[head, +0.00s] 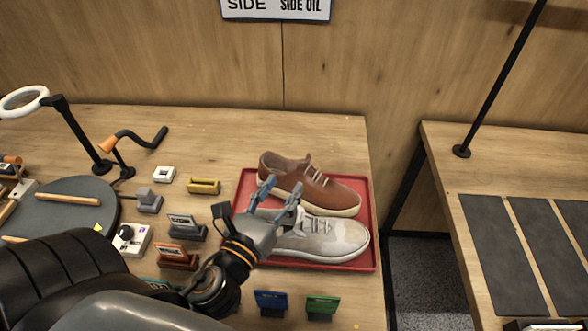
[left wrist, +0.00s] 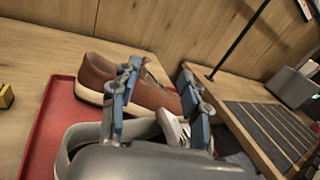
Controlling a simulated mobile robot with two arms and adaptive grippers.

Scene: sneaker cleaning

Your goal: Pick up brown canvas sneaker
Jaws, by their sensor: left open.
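The brown sneaker (head: 312,187) lies on the back part of a red tray (head: 372,240), toe to the right. It also shows in the left wrist view (left wrist: 150,93), just past my fingers. A grey-white sneaker (head: 325,238) lies in front of it on the same tray, and partly shows in the left wrist view (left wrist: 82,135). My left gripper (head: 282,188) is open and empty, its fingertips over the near side of the brown sneaker, above the grey one. Whether the fingers touch the brown sneaker cannot be told. My right gripper is not in view.
Small signs and blocks stand left and front of the tray, among them a blue one (head: 270,302) and a green one (head: 322,306). A dark round mat (head: 75,203) and a ring lamp (head: 25,98) are at left. A gap separates the right table (head: 520,160).

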